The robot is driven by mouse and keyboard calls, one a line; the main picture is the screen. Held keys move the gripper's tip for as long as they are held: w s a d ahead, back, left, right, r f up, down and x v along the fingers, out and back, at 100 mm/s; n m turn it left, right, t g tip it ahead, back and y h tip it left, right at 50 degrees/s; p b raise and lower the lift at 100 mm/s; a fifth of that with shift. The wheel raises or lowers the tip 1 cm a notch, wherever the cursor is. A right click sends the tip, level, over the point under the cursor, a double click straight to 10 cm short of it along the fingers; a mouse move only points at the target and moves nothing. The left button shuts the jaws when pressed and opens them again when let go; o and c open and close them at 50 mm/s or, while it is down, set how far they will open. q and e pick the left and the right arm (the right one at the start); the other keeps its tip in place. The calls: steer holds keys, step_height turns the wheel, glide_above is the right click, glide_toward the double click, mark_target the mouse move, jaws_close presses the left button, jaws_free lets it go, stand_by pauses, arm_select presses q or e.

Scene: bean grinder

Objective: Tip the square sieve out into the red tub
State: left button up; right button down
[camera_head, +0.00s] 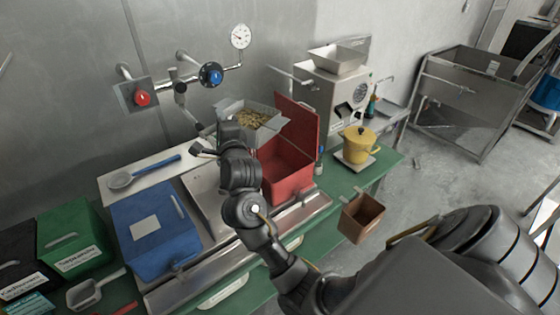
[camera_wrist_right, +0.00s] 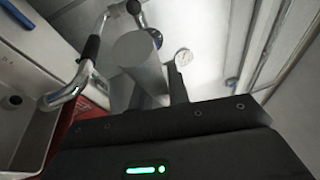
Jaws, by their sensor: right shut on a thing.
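The square sieve (camera_head: 272,126) is grey with tan beans in it and is held up above the back left part of the red tub (camera_head: 290,180). It looks about level. The red tub stands on the counter with its red lid raised on the right side; its inside shows partly. My right gripper (camera_head: 220,142) is at the sieve's left side, shut on it; the fingertips are mostly hidden by my own wrist. In the right wrist view, a patch of red tub (camera_wrist_right: 88,106) shows at the left. My left gripper is not in view.
A blue tub (camera_head: 155,255) and a green tub (camera_head: 72,240) stand left. The grinder (camera_head: 330,95) and a yellow pot (camera_head: 358,147) stand right. Wall pipes with a red button (camera_head: 142,98) are behind. A brown bin (camera_head: 362,218) hangs at the counter's front.

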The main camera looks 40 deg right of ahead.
step_height(320, 180, down, 18)
steer(key=d+m+g+b, duration=0.1)
steer(key=d+m+b, duration=0.1)
steer(key=b, duration=0.6)
steer(key=w+d+r+m+g+y+p, duration=0.2)
steer(key=d+m, duration=0.1)
steer(key=d, duration=0.5)
steer(key=w+d+r+m+g+y+p, duration=0.1)
steer(key=w+d+m+g+y+p, duration=0.1)
steer(key=d, duration=0.6)
steer(key=w+d+r+m+g+y+p, duration=0.2)
steer(key=w+d+m+y+p, duration=0.1)
steer(key=d, duration=0.5)
steer(key=shift+w+r+m+p, duration=0.35)
steer(key=shift+m+p, duration=0.25)
steer(key=shift+m, duration=0.4)
